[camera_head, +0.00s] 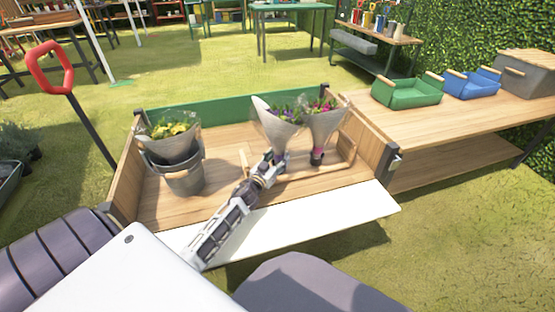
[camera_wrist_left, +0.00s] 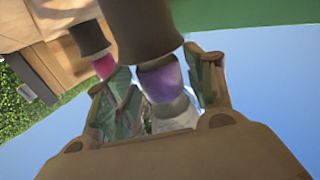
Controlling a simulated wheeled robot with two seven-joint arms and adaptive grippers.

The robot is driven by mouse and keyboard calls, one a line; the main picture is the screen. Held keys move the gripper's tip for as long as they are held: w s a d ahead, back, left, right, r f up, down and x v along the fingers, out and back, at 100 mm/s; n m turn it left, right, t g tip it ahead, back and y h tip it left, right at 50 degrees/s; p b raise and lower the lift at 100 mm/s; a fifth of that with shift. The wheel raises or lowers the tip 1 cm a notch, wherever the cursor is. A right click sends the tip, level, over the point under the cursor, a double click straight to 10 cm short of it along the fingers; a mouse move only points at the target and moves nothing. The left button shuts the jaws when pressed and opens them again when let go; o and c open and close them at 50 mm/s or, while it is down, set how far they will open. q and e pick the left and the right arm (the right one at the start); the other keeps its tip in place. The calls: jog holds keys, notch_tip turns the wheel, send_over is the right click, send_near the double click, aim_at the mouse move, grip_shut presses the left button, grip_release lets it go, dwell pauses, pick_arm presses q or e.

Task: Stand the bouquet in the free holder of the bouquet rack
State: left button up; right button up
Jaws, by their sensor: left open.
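A bouquet with purple flowers (camera_head: 283,114) in pale paper stands in the cart's middle, leaning left. My left gripper (camera_head: 272,160) is at its lower end. In the left wrist view my open left gripper (camera_wrist_left: 165,95) has a finger on each side of the purple band (camera_wrist_left: 160,80); I cannot tell whether they touch it. A dark brown cylinder (camera_wrist_left: 145,30) adjoins the band; whether it is a holder or stem wrap is unclear. A pink-flowered bouquet (camera_head: 320,118) stands to the right by the wooden rack (camera_head: 340,168). The rack is partly hidden by my gripper.
A grey bucket (camera_head: 184,178) with a yellow-flowered bouquet (camera_head: 170,132) stands at the cart's left. The cart has wooden sides, a green back panel (camera_head: 220,110) and a lowered white front flap (camera_head: 330,217). A bench (camera_head: 440,125) with crates stands right.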

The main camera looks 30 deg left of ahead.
pick_arm(q)
jog(key=shift+s+d+p, duration=0.15)
jog(key=shift+s+p, duration=0.5)
jog(key=shift+s, duration=2.35)
jog(key=shift+s+d+p, duration=0.1)
jog(key=shift+s+p, duration=0.25)
jog(key=shift+s, duration=0.4)
pick_arm(e)
jog(key=shift+g+h, duration=0.3)
jog(key=shift+g, duration=0.1)
jog(key=shift+d+r, duration=0.25)
jog(key=shift+r, duration=1)
jog(key=shift+d+r, duration=0.25)
jog(key=shift+r, duration=0.95)
pick_arm(q)
jog(key=shift+r, duration=0.15)
